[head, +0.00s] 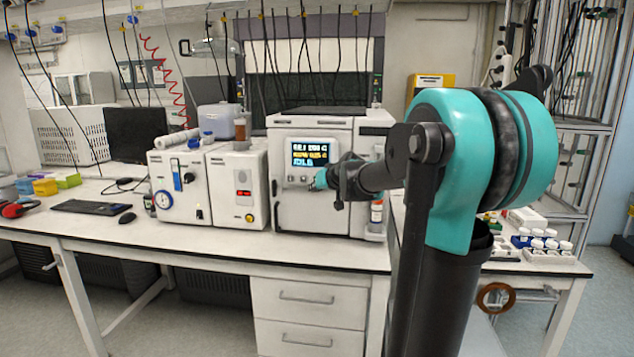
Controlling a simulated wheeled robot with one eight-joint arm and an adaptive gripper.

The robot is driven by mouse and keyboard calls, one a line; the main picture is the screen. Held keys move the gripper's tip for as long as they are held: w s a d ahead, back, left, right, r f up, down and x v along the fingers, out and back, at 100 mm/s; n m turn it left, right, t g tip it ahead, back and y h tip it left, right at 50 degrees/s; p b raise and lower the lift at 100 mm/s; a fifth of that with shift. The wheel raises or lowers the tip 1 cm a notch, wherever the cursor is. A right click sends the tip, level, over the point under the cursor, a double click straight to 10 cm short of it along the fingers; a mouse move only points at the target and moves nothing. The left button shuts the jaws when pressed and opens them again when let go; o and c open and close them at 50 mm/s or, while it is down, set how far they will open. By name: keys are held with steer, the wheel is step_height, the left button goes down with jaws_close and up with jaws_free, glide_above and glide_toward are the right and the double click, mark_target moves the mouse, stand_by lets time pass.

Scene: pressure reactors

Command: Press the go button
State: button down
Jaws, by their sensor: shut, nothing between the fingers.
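The reactor unit (313,210) is a white box on the bench with a small lit display (309,152) on its front. A row of small controls (297,180) sits just below the display. I cannot tell which of them is the go button; the part right of them is hidden behind my gripper. My gripper (318,183) is shut and empty, at the panel just under the display's right end. I cannot tell whether its tips touch the panel. My arm crosses in front of the reactor's right side.
A white instrument with a dial (163,200) and another with a red readout (243,178) stand left of the reactor. A bottle (376,216) stands at its right. Keyboard (93,207) and mouse (127,218) lie left. Capped vials (537,240) stand on the right bench.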

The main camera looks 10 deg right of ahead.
steer(key=w+d, duration=0.2)
steer(key=w, duration=0.4)
steer(key=shift+w, duration=0.2)
stand_by(1.4)
steer(key=shift+w+d, duration=0.15)
steer(key=shift+w, duration=0.15)
steer(key=shift+w+d, duration=0.1)
steer(key=shift+w, duration=0.2)
stand_by(0.6)
stand_by(0.3)
steer(key=shift+s+a, duration=0.25)
steer(key=shift+s, duration=0.5)
steer(key=shift+s+a, duration=0.25)
steer(key=shift+s, duration=0.55)
steer(key=shift+s+a, duration=0.25)
steer(key=shift+s, duration=0.55)
steer(key=shift+s+a, duration=0.25)
steer(key=shift+s, duration=0.55)
